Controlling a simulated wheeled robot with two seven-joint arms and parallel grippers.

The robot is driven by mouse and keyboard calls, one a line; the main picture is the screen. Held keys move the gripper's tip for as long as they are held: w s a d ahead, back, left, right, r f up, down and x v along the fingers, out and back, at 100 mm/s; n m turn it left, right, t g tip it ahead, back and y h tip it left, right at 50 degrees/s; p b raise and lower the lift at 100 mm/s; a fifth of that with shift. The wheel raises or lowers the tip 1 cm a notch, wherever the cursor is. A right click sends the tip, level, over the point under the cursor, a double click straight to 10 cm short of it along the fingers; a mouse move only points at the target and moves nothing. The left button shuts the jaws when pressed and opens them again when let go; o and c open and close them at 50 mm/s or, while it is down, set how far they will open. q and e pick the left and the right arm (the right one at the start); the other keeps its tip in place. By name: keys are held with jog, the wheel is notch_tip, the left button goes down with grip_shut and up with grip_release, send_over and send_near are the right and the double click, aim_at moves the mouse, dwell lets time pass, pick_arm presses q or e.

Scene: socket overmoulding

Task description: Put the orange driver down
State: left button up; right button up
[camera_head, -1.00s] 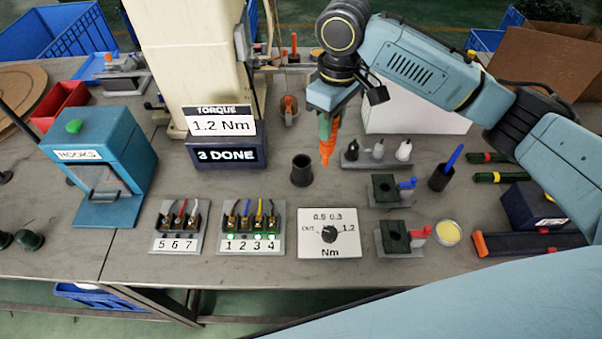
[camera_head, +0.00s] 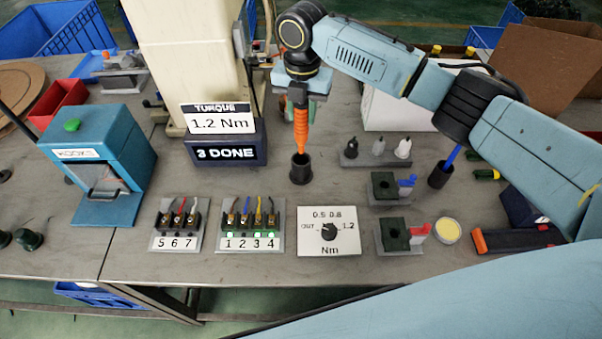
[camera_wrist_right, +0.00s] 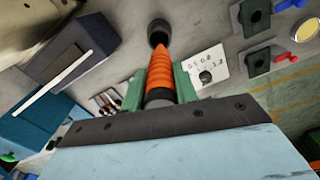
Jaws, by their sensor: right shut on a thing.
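The orange driver (camera_head: 301,122) hangs tip down from my right gripper (camera_head: 299,100), which is shut on its upper part. Its tip is right above the mouth of the black cup (camera_head: 300,170), or just at it; I cannot tell whether it is inside. In the right wrist view the orange driver (camera_wrist_right: 159,72) lies between the green fingers of my right gripper (camera_wrist_right: 160,88) and points towards the black cup (camera_wrist_right: 158,34). My left gripper is not in view.
A torque display (camera_head: 226,151) stands to the left of the cup. A white dial plate (camera_head: 328,231) lies in front of it. A stand with small bottles (camera_head: 376,157) and a dark cup with a blue driver (camera_head: 440,174) are to the right.

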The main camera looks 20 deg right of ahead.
aim_at(301, 143)
jog(key=shift+w+n, duration=0.15)
jog(key=shift+n, duration=0.25)
jog(key=shift+f, duration=0.4)
notch_tip(301, 143, down, 9)
jog(key=shift+f+b, duration=0.15)
jog(key=shift+b, duration=0.25)
jog(key=shift+f, duration=0.2)
jog(key=o, duration=1.1)
notch_tip(301, 143, up, 12)
jog(key=shift+r+p, duration=0.2)
jog(key=shift+p, duration=0.3)
